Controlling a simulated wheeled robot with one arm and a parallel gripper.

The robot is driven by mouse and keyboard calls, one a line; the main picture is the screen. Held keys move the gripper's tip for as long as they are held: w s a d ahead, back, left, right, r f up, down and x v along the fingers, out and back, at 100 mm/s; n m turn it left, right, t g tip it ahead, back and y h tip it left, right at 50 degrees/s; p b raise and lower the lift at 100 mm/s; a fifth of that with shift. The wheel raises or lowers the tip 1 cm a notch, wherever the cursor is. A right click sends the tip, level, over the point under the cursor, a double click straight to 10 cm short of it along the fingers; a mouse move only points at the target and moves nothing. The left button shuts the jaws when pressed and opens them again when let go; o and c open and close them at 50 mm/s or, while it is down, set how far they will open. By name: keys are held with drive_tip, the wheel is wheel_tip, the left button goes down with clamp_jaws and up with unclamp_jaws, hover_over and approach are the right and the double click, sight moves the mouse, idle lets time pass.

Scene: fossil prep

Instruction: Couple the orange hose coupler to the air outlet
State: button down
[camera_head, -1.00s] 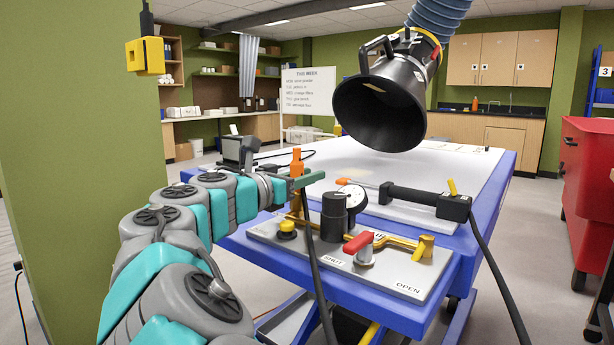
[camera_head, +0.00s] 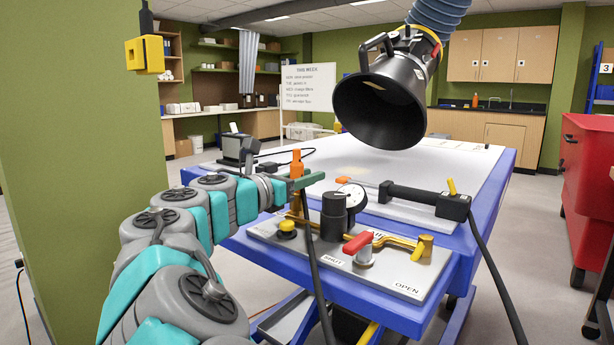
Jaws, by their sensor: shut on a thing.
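The orange hose coupler (camera_head: 296,162) stands about upright, above the left end of the grey panel (camera_head: 385,278) on the blue bench. My gripper (camera_head: 306,181), with green fingers, is shut around its middle; orange shows above and below the fingers. A black hose (camera_head: 314,262) hangs down beside it, past the panel's front edge. Brass pipework (camera_head: 400,242) runs across the panel, with a brass end piece (camera_head: 424,248) at the right. I cannot tell for sure which fitting is the air outlet, or whether the coupler's lower end touches the pipework behind it.
A black tool (camera_head: 425,200) lies behind. A black extraction hood (camera_head: 380,110) hangs over the bench. A red cabinet (camera_head: 588,200) stands right.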

drive_tip(key=c, duration=0.5)
unclamp_jaws()
drive_tip(key=shift+v, duration=3.5)
